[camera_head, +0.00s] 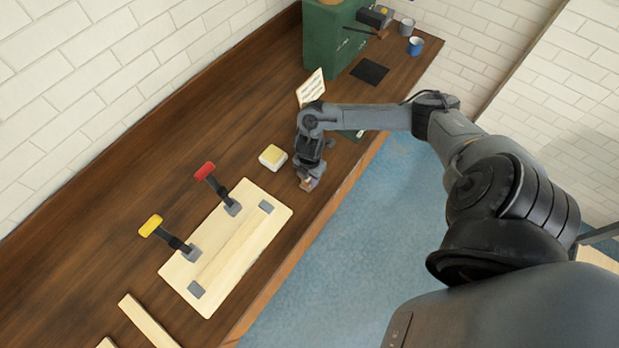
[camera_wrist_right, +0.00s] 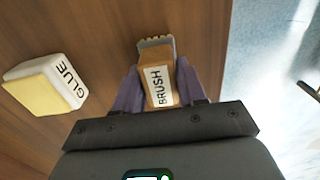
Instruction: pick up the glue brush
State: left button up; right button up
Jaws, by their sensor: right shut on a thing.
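The glue brush (camera_wrist_right: 160,82) is a small tan block with a white label reading "BRUSH" and grey bristles at its far end. In the right wrist view it sits between the two purple fingers of my right gripper (camera_wrist_right: 158,90), which is shut on it. In the head view my right gripper (camera_head: 308,183) is low over the bench near its front edge, and the brush is small there and mostly hidden. I cannot tell whether the brush touches the bench. My left gripper is not in view.
A yellow-and-white glue block (camera_head: 272,157) lies left of my right gripper; it also shows in the right wrist view (camera_wrist_right: 48,85). A pale board (camera_head: 274,236) with red-handled (camera_head: 205,170) and yellow-handled (camera_head: 151,226) clamps lies nearer. A green cabinet (camera_head: 325,40) stands at the back.

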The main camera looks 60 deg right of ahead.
jog(key=shift+r, duration=0.1)
jog(key=shift+r, duration=0.4)
notch_tip(320, 180, up, 4)
jog(key=shift+s+d+f, duration=0.15)
jog(key=shift+f, duration=0.1)
jog(key=s+d+r, duration=0.2)
jog(key=s+r, duration=0.4)
jog(key=s, duration=0.5)
jog(key=shift+d+r, duration=0.25)
jog(key=o, duration=0.3)
jog(key=shift+c, duration=0.8)
